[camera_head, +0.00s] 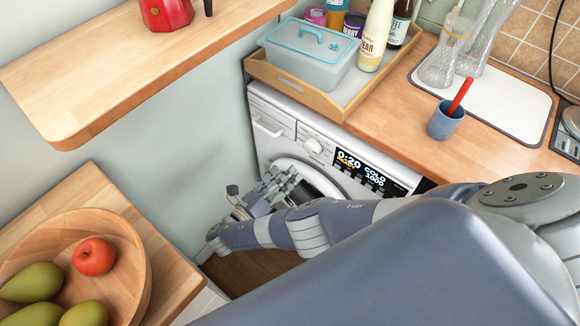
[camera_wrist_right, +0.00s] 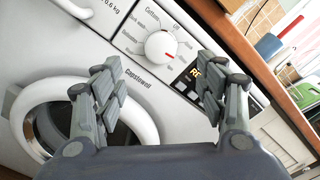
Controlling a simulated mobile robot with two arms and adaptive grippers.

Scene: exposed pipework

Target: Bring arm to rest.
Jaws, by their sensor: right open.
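My right gripper (camera_head: 263,190) is open and empty in front of the white washing machine (camera_head: 265,117). My right arm reaches across the lower middle of the head view to it. In the right wrist view the two fingers (camera_wrist_right: 156,72) stand wide apart with nothing between them. Beyond them are the machine's control panel, its white dial (camera_wrist_right: 160,45) and part of the round door (camera_wrist_right: 32,118). I cannot tell whether the fingers touch the machine. My left gripper is not in view.
A wooden counter (camera_head: 398,122) above the machine bears a tray (camera_head: 290,91) with a lidded box (camera_head: 308,62) and bottles, and a blue cup (camera_head: 440,122). A shelf (camera_head: 90,75) juts out upper left. A fruit bowl (camera_head: 135,262) stands on a wooden top lower left.

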